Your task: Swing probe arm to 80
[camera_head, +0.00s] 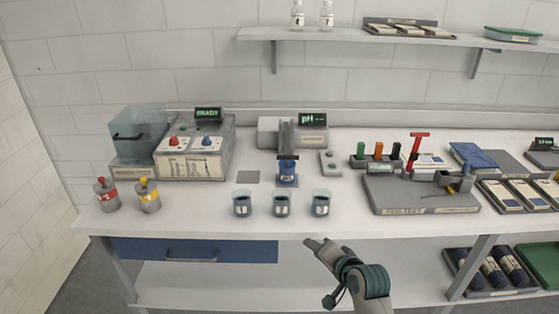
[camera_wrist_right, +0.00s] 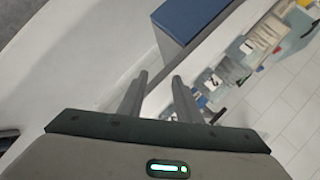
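The pH meter (camera_head: 270,133) stands at the back middle of the bench, with a lit pH sign (camera_head: 313,120). A grey upright arm (camera_head: 288,137), which looks like the probe arm, stands in front of it above a blue labelled part (camera_head: 288,174). I cannot read any angle scale on it. My right gripper (camera_head: 318,244) is in front of the bench's front edge, below and right of the probe arm and apart from it. In the right wrist view its two fingers (camera_wrist_right: 160,79) are parted with nothing between them. My left gripper is out of view.
Several small beakers (camera_head: 282,206) stand in a row before the probe arm. A grey button box (camera_head: 330,163) is right of it. Red and yellow bottles (camera_head: 150,197) stand at left.

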